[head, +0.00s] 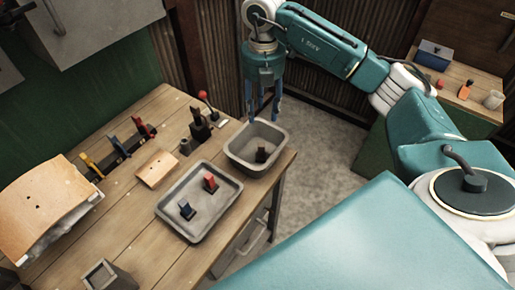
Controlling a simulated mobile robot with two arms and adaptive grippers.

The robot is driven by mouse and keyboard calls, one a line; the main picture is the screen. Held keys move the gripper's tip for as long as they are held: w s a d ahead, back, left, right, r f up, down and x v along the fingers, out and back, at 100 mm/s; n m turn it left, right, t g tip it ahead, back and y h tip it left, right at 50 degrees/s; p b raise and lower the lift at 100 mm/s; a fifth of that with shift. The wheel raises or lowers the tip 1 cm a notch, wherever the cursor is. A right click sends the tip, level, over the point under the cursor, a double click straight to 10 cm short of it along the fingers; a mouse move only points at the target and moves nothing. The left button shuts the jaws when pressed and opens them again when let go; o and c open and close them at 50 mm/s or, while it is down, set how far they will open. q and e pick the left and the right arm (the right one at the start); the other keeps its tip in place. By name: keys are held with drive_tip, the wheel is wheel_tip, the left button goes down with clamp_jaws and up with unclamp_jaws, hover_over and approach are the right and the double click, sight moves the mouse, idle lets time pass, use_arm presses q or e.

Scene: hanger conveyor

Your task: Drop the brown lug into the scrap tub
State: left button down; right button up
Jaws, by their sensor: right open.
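A dark brown lug (262,155) lies inside the grey scrap tub (242,163) at the right corner of the wooden bench. My right gripper (263,112) is above and behind the tub's far rim, with its blue fingers pointing down. It is open, and nothing shows between the fingers. The gripper and the lug are apart. My left gripper is not in this view.
A grey tray (198,222) beside the tub holds a red lug (210,183) and a blue lug (186,210). A toggle clamp (200,128) with a red knob, a tool rack (120,152) and a wooden plate (156,169) stand behind. A second bench (465,90) is at the far right.

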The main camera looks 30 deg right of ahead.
wheel_tip(320, 180, up, 8)
drive_tip(key=shift+f, duration=0.15)
idle(0.6)
